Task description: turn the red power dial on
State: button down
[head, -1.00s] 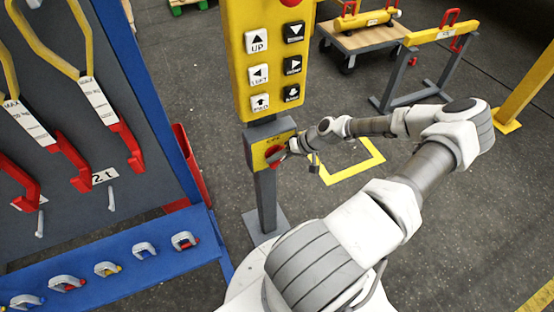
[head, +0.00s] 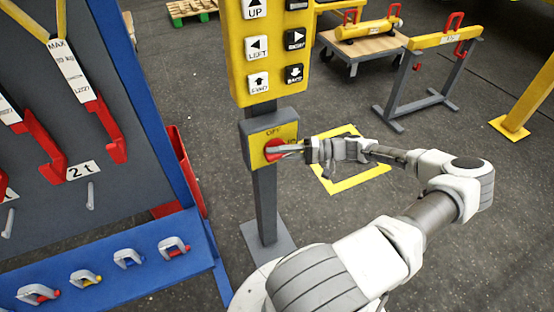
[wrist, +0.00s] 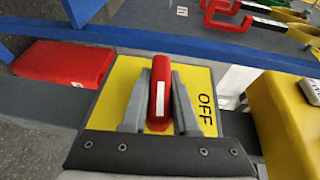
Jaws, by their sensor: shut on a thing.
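The red power dial (head: 273,149) sits on a yellow plate (head: 286,133) on the grey box of the control post. In the wrist view the dial's red grip (wrist: 160,88) with a white mark stands between my two grey fingers, on the yellow plate (wrist: 122,74). The word OFF is on the plate to the right of the dial. My gripper (head: 290,149) reaches the dial from the right in the head view. In the wrist view my gripper (wrist: 160,105) is shut on the dial, one finger on each side. The dial's base is partly hidden by the fingers.
The yellow button panel (head: 272,50) stands right above the dial box. A blue rack (head: 150,120) with hanging red hooks and several shackles is at left. A red bin (head: 180,165) stands behind it.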

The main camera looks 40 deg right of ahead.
jog(key=shift+a+f+t+y+b, duration=0.1)
jog(key=shift+t+y+b, duration=0.2)
jog(key=shift+y+b, duration=0.1)
dwell(0.3)
jog(key=c, duration=0.7)
grip_release()
jog(key=b+v, duration=0.1)
jog(key=v, duration=1.6)
jog(key=shift+s+b, duration=0.15)
jog(key=shift+b, duration=0.2)
